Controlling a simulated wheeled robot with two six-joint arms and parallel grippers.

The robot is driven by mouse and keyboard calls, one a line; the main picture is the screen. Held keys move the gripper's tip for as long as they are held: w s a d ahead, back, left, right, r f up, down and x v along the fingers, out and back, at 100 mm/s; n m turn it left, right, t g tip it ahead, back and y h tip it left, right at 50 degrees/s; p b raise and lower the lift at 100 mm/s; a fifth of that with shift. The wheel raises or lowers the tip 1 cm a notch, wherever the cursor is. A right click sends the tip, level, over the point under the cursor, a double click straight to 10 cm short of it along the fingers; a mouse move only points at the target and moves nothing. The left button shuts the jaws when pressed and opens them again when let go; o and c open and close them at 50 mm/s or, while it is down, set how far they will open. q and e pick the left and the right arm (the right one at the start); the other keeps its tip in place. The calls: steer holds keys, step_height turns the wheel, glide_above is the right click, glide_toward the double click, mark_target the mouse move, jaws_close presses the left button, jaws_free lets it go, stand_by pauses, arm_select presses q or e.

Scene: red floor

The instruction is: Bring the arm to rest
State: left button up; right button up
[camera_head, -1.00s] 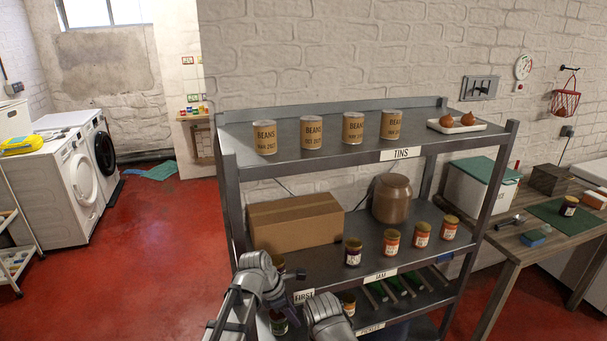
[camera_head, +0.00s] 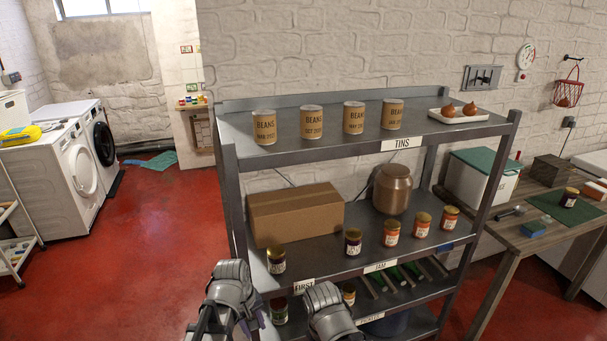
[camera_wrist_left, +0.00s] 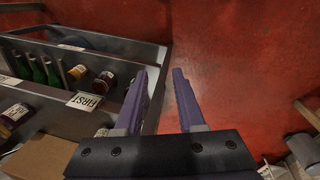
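My left gripper (camera_wrist_left: 162,74) shows in the left wrist view with its two purple fingers apart and nothing between them. It points over the red floor beside the shelf unit. The right gripper's fingers are not visible.
The metal shelf unit (camera_head: 345,150) stands close ahead, with bean tins (camera_head: 312,122) on top and jam jars (camera_head: 391,233) and a cardboard box (camera_head: 295,215) below. A wooden table (camera_head: 520,240) stands at right, washing machines (camera_head: 60,180) at left.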

arm_select(q)
steer(key=s+a+m+y, duration=0.1)
steer(key=s+a+m, duration=0.25)
steer(key=m, duration=0.35)
steer(key=s+d+m, duration=0.1)
steer(key=s+d, duration=0.1)
steer(key=d, duration=0.3)
steer(key=s+d+m+g+y, duration=0.1)
steer(key=s+d+m, duration=0.1)
steer(key=d, duration=0.3)
steer(key=shift+s+d+r+p, duration=0.2)
steer(key=shift+s+r+p, duration=0.2)
steer(key=shift+s, duration=0.45)
